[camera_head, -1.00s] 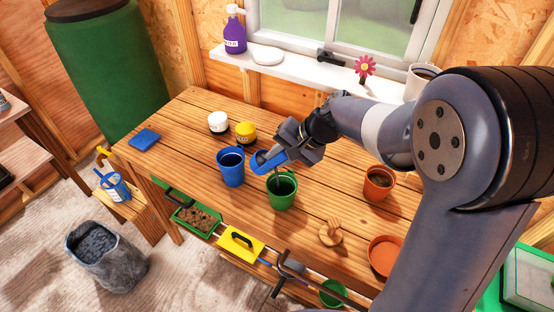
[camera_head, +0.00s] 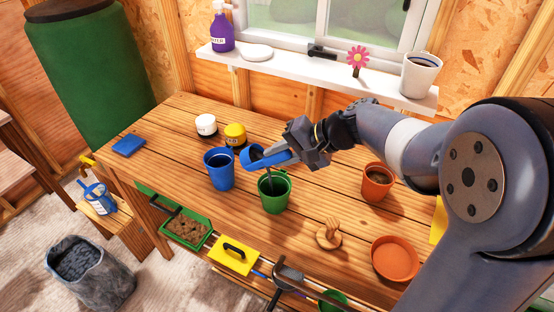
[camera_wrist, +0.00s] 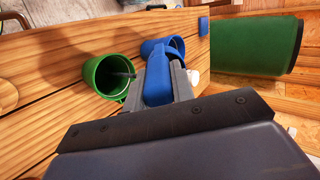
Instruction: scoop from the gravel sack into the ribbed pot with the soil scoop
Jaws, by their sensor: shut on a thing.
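My gripper (camera_head: 300,146) is shut on the handle of the blue soil scoop (camera_head: 252,155). The scoop is tilted above the bench, over the gap between the blue pot (camera_head: 221,176) and the green pot (camera_head: 274,201). In the wrist view the scoop (camera_wrist: 160,80) lies between the jaws, beside the open green pot (camera_wrist: 92,77). A thin dark grey streak runs from near the scoop down into the green pot. I cannot make out ribs on either pot. The grey gravel sack (camera_head: 111,284) stands open on the floor at left, with dark gravel inside.
White and yellow jars (camera_head: 235,141) stand behind the blue pot. A terracotta pot (camera_head: 377,187), a wooden piece (camera_head: 328,240) and an orange dish (camera_head: 395,259) are to the right. A blue block (camera_head: 128,145) lies at the bench's left end. A green tray (camera_head: 187,233) sits below the front edge.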

